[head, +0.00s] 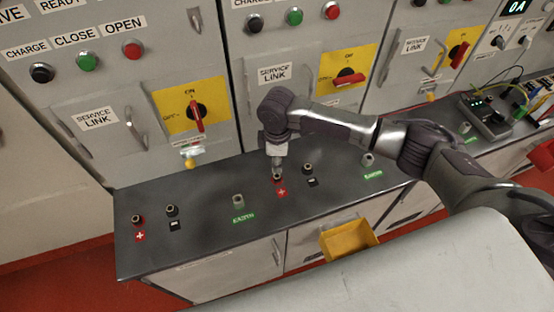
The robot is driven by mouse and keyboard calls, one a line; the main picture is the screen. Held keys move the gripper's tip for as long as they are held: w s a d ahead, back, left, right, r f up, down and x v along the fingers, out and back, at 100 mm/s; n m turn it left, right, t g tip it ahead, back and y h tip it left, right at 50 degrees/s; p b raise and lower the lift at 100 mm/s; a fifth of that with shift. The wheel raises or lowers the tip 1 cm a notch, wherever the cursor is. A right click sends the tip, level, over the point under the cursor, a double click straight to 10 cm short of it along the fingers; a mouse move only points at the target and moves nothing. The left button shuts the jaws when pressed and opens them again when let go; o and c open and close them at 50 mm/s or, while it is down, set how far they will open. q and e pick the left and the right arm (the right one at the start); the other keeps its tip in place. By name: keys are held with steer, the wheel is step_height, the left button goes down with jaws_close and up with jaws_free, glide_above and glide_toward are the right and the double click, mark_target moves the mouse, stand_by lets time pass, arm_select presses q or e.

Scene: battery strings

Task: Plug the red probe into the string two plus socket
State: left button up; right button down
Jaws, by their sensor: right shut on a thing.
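My right gripper (278,161) points down over the middle group of sockets on the dark bench top. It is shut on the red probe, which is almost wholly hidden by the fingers. The fingertips are right above the middle plus socket, which has a red plus label (281,192). I cannot tell whether the probe tip is in the socket or just above it. Another plus socket (138,220) with a red label stands at the left end of the bench. My left gripper is out of view.
A black socket (308,169) stands close right of my gripper; a grey earth socket (238,201) is to its left. A meter (486,116) with coloured leads sits at the far right. A yellow bin (348,240) hangs at the front. Cabinets with yellow switch plates rise behind.

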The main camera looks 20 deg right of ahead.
stand_by(0.4)
steer(key=shift+p, duration=0.4)
steer(key=shift+p, duration=0.4)
steer(key=shift+f+b, duration=0.8)
steer(key=shift+f, duration=0.95)
steer(key=c, duration=0.9)
jaws_free()
steer(key=shift+o, duration=0.2)
step_height(320, 180, up, 12)
